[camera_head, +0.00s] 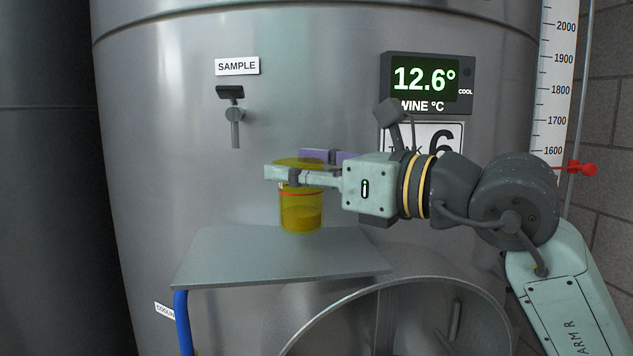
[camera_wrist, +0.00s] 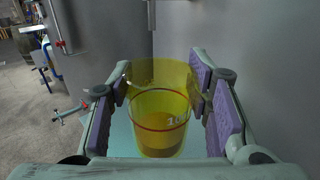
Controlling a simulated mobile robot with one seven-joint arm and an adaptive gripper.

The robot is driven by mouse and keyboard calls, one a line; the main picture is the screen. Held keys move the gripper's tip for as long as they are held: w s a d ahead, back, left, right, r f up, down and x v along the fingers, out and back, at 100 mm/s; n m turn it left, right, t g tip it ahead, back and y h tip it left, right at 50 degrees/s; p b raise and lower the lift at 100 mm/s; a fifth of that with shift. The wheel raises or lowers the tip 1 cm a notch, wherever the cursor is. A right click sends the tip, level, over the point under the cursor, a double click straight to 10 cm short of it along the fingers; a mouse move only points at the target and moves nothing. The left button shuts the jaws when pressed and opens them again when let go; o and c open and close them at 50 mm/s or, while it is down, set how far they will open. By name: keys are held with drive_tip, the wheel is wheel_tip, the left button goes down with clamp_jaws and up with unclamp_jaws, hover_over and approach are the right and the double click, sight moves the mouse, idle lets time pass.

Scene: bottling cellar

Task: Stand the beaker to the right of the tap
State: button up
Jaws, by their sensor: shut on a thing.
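The beaker is a see-through yellow cup (camera_head: 301,213) with a red line and darker yellow contents low inside. It is upright, over the grey shelf (camera_head: 235,262) on the tank front. I cannot tell whether its base touches the shelf. The grey tap (camera_head: 234,116) is on the tank wall under the SAMPLE sign, up and to the left of the beaker. My gripper (camera_head: 300,170) reaches in from the right and is shut on the beaker's upper part. In the wrist view, the beaker (camera_wrist: 158,120) stands between the purple-padded fingers (camera_wrist: 160,88).
The shelf has bare room left and right of the beaker. A blue leg or pipe (camera_head: 183,322) is at its left end. A round tank door (camera_head: 400,290) is below. A temperature display (camera_head: 428,78) is above my arm. A red-handled fitting (camera_wrist: 62,46) shows in the wrist view.

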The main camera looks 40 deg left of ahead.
drive_tip(key=shift+w+a+f+p, duration=0.4)
drive_tip(key=shift+w+f, duration=0.3)
drive_tip(key=shift+w, duration=0.25)
drive_tip(key=shift+w+a+f+p, duration=0.4)
drive_tip(key=shift+w+f, duration=0.25)
drive_tip(key=shift+w, duration=0.35)
drive_tip(key=shift+w+a+f+p, duration=0.4)
drive_tip(key=shift+w+f, duration=0.3)
drive_tip(key=shift+w, duration=0.25)
drive_tip(key=shift+f, duration=0.2)
drive_tip(key=o, duration=1.3)
drive_tip(key=shift+r, duration=0.15)
